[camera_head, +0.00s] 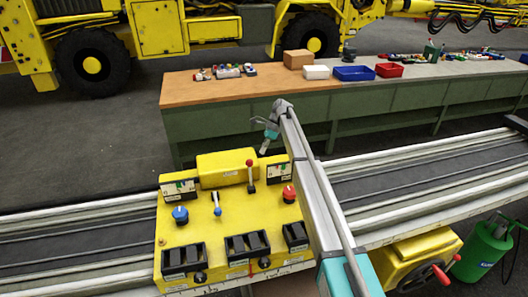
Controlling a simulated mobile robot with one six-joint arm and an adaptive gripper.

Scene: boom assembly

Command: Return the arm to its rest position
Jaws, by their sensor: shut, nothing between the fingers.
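My arm (318,200) reaches up from the bottom edge, right of the picture's middle, and bends over at its far end. My gripper (264,149) hangs at that end, small in the picture, pointing down and a little left. It is shut and empty. It appears above the far right part of a yellow control box (230,210) with levers and knobs. I see no contact with the box. The arm hides part of the box's right side.
The box sits on a long rail beam (90,225). Behind stands a workbench (215,85) with a cardboard box (297,59), a white bin (316,72), a blue bin (354,73) and a red bin (389,70). Yellow machines stand beyond. A green canister (482,252) is at lower right.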

